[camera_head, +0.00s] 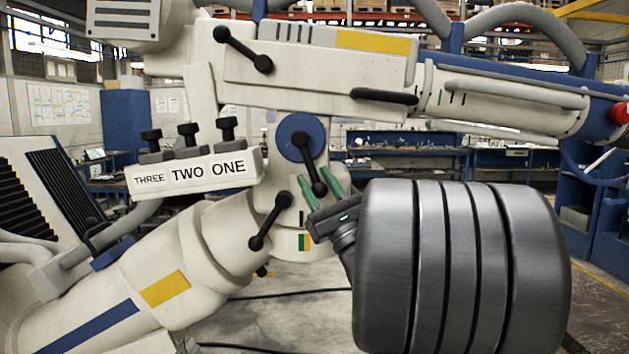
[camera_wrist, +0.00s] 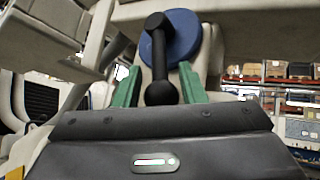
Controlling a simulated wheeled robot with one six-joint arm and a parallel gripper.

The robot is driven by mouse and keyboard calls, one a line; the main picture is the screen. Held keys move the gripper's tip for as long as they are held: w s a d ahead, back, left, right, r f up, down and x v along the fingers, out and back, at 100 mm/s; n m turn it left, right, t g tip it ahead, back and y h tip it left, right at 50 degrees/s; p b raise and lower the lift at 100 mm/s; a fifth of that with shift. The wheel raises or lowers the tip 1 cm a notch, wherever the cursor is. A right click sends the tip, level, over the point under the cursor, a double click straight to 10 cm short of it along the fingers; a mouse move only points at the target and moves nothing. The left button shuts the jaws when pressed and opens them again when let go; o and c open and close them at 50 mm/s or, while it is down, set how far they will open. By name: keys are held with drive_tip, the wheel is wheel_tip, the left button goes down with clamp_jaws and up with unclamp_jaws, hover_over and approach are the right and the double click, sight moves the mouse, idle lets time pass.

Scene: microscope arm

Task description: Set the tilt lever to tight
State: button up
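A black lever with a ball end (camera_head: 309,165) is mounted on a blue disc (camera_head: 293,143) on the white microscope arm. It hangs down, its ball end slightly right. No label names it as the tilt lever. My gripper (camera_head: 321,184) is open, its green fingers reaching up on either side of the ball end. The wrist view shows the lever (camera_wrist: 158,60) between the fingers, with narrow gaps beside the ball. The blue disc (camera_wrist: 183,35) is beyond the fingertips. No tight marking is readable.
Other black levers sit close by: one upper left (camera_head: 243,49), one lower left (camera_head: 270,221) and a horizontal one (camera_head: 385,96). A white block labelled THREE TWO ONE (camera_head: 195,172) carries black knobs on the left. A green and yellow mark (camera_head: 304,242) is below the gripper.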

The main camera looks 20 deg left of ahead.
drive_tip(key=b+v, duration=0.2)
drive_tip(key=v, duration=1)
drive_tip(key=shift+f, duration=0.15)
drive_tip(key=p+x, duration=0.2)
drive_tip(key=x, duration=1.1)
drive_tip(key=shift+w+a+r+p, duration=0.1)
drive_tip(key=shift+a+r+p, duration=0.05)
drive_tip(key=shift+r+p, duration=0.25)
